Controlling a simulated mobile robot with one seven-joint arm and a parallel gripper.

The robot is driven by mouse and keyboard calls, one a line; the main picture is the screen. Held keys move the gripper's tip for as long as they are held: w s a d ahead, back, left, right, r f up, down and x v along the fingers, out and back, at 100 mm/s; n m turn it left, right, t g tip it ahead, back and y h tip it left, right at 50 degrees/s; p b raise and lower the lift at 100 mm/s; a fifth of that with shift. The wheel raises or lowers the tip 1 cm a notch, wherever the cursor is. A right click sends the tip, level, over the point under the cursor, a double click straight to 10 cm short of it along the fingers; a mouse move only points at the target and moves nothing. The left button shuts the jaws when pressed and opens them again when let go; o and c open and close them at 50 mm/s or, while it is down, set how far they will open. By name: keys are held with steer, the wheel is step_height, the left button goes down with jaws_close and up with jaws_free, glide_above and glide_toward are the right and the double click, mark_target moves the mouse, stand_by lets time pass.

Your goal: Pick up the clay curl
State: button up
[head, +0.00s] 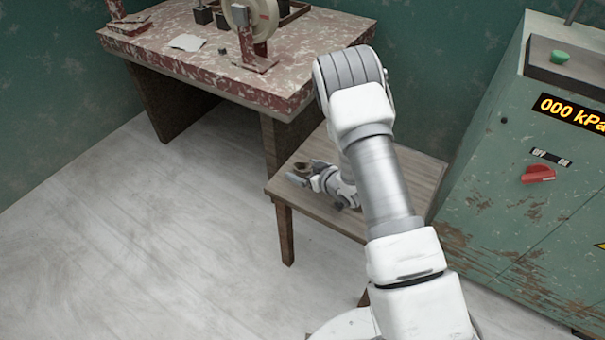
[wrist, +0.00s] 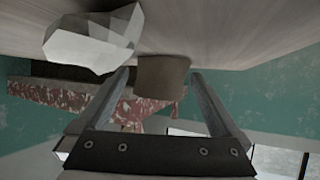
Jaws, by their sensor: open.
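A brown piece that looks like the clay curl (wrist: 162,76) shows in the wrist view against the wooden table top. It stands between the fingertips of my gripper, with narrow gaps on both sides. My gripper (head: 304,174) is open and low over the small wooden table in the head view, near its left edge. Its two fingers also show in the wrist view, reaching up on either side of the brown piece. In the head view a small brown shape (head: 302,166) shows by the fingers, partly hidden.
A pale faceted lump (wrist: 93,42) lies close beside the left finger in the wrist view. The small wooden table (head: 410,172) stands between a red-mottled workbench (head: 205,70) and a worn green cabinet (head: 500,190). The floor at left is clear.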

steer(key=shift+w+a+f, duration=0.15)
steer(key=shift+w, duration=0.05)
steer(key=c, duration=1.4)
